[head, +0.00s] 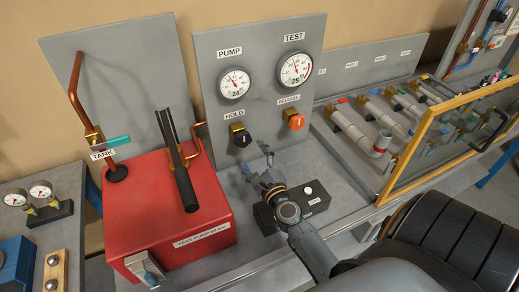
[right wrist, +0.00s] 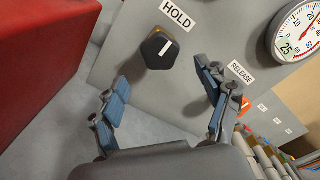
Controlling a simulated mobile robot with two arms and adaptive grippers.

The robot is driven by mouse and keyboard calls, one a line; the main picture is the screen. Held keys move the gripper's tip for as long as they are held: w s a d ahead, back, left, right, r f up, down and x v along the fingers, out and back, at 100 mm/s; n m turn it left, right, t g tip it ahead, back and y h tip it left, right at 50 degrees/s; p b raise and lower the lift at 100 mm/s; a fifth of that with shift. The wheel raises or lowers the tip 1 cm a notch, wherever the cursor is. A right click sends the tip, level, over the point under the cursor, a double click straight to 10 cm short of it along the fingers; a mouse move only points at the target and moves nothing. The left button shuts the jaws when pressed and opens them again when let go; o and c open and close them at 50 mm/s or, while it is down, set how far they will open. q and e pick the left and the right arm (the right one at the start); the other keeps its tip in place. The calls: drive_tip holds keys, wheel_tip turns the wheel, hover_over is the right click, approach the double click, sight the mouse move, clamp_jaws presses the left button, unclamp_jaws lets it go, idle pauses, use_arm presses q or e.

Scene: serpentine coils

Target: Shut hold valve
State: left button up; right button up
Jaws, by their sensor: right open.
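The hold valve (head: 241,137) is a black hexagonal knob on a brass body, below the HOLD label on the grey gauge panel. The knob also shows in the right wrist view (right wrist: 158,50), with a short slanted white mark on its face. My right gripper (head: 256,161) is open and empty, in front of and a little below the knob. In the right wrist view my right gripper's fingers (right wrist: 162,76) stand wide apart, with the knob ahead between and beyond the tips, not touched. My left gripper is out of view.
The orange release knob (head: 296,121) is right of the hold valve. The red pump box (head: 160,234) with its black lever (head: 184,180) stands close on the left. A black box (head: 265,219) with a white button lies below my right gripper. A yellow-framed guard (head: 402,160) stands to the right.

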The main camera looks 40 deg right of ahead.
drive_tip(key=v, duration=0.5)
idle(0.5)
